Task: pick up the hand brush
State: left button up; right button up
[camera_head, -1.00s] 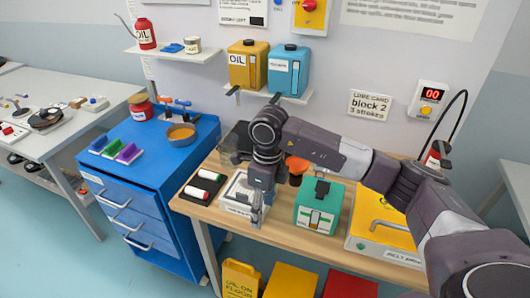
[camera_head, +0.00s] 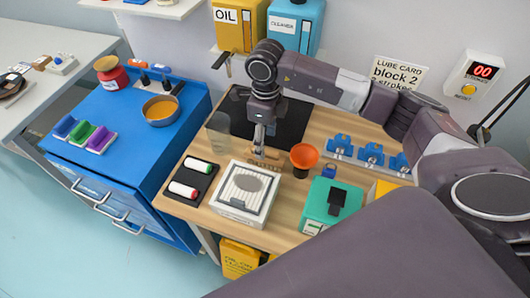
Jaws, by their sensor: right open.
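A tan, wooden-looking piece that looks like the hand brush (camera_head: 267,162) lies on the wooden bench behind the white box. It is small and partly hidden by my right gripper (camera_head: 261,146), so its exact shape is hard to tell. My right gripper points down just above it, with open jaws. I cannot tell whether the fingers touch it or stand around it. My left gripper is not in view.
A white box with a round window (camera_head: 244,192) stands in front, an orange funnel-like cup (camera_head: 303,159) to the right, and a clear beaker (camera_head: 218,134) to the left. A teal box (camera_head: 331,203) and blue clamps (camera_head: 371,155) are further right.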

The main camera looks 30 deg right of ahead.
aim_at(273, 158)
notch_tip(273, 158, down, 4)
jog(key=shift+f+p, duration=0.15)
jog(key=shift+p, duration=0.95)
jog(key=shift+a+f, duration=0.1)
jog(key=shift+f, duration=0.2)
jog(key=shift+c, duration=0.7)
jog(key=c, duration=1.2)
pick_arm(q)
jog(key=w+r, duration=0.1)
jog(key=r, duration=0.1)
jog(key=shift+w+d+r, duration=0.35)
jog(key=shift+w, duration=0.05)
pick_arm(e)
jog(key=shift+r, duration=0.1)
